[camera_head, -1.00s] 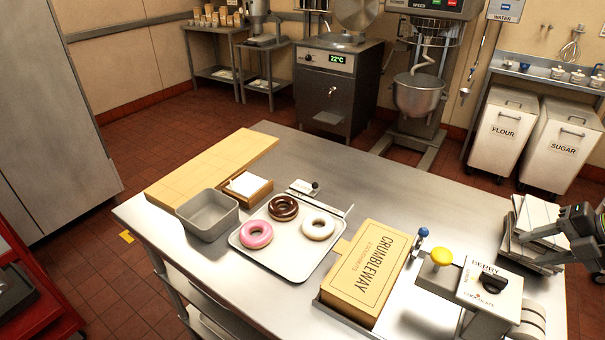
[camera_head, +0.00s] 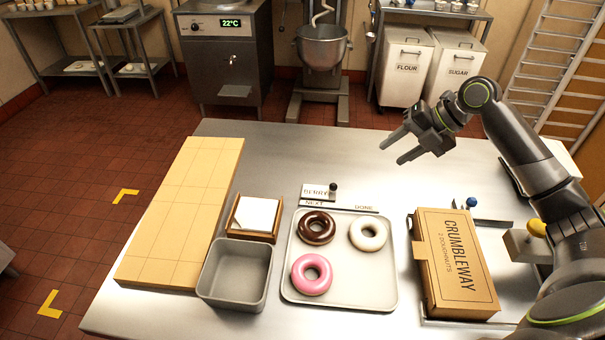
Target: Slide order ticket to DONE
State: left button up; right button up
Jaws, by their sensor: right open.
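The order ticket (camera_head: 316,189) is a small white card reading BERRY with a dark knob (camera_head: 333,187) at its right. It stands at the left end of a rail (camera_head: 345,208), above the NEXT label (camera_head: 314,203). The DONE label (camera_head: 364,208) is at the rail's right end, with no ticket above it. My right gripper (camera_head: 396,149) is open and empty, raised above the table to the right of and beyond the ticket, fingers pointing left. My left gripper is not in view.
A tray (camera_head: 345,293) with chocolate, white and pink doughnuts lies just in front of the rail. A grey bin (camera_head: 235,275) and paper holder (camera_head: 255,217) are at left. The table behind the rail is clear.

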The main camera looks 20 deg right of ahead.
jog(key=a, duration=0.1)
jog(key=p, duration=0.5)
send_near(336, 185)
jog(key=x, duration=0.7)
jog(key=shift+w+a+f, duration=0.1)
jog(key=shift+a+f, duration=0.05)
jog(key=shift+f, duration=0.05)
jog(key=shift+w+a+f, duration=0.15)
jog(key=shift+a+f, duration=0.05)
jog(key=shift+f, duration=0.2)
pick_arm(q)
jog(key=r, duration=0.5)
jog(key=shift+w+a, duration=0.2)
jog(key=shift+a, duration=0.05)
pick_arm(e)
grip_shut()
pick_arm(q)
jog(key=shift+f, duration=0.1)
pick_arm(e)
jog(key=shift+d, duration=0.1)
